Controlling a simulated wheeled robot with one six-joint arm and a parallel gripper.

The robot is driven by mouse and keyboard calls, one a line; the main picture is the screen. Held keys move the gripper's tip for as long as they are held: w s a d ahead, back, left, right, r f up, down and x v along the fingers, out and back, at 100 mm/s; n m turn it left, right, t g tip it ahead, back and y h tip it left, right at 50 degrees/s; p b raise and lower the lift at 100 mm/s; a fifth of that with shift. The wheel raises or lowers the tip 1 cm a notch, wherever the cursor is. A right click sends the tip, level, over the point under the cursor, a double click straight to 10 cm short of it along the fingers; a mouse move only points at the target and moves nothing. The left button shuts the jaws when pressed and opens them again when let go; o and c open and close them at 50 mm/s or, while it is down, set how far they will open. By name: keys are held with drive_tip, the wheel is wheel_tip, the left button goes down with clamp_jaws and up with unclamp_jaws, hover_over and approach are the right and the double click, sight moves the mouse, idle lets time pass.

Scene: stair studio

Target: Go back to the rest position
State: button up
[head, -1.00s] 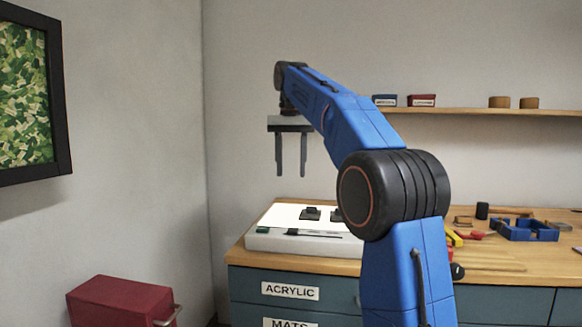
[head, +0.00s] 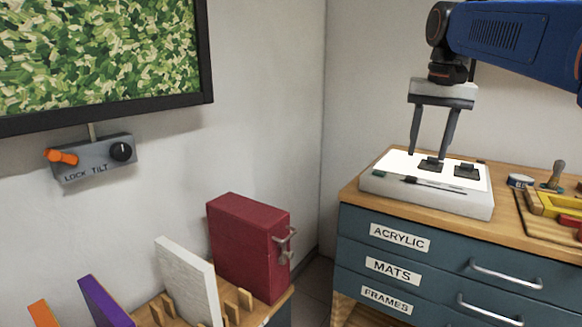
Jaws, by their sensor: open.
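My gripper (head: 429,156) hangs from the blue arm at the upper right of the head view, fingers pointing down and apart. It is open with nothing between its fingers. In the picture its fingertips overlap the white-topped box (head: 425,199) on the workbench. Whether they touch it or hang above it I cannot tell. Two small dark blocks, one on the left (head: 431,165) and one on the right (head: 467,171), rest on the white top.
A blue drawer cabinet (head: 349,222) carries the wooden bench top. A framed green picture hangs left, above a grey lock-and-tilt control (head: 95,158). Tools (head: 556,175) lie at right.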

drive_tip(key=s+a+f+n+t, duration=0.2)
drive_tip(key=s+f+n+t, duration=0.1)
drive_tip(key=s+f, duration=2.2)
wheel_tip(320, 180, down, 5)
drive_tip(key=shift+s+a+r+n, duration=0.1)
drive_tip(key=shift+s+a+n, duration=0.3)
drive_tip(key=shift+n, duration=0.3)
idle(1.5)
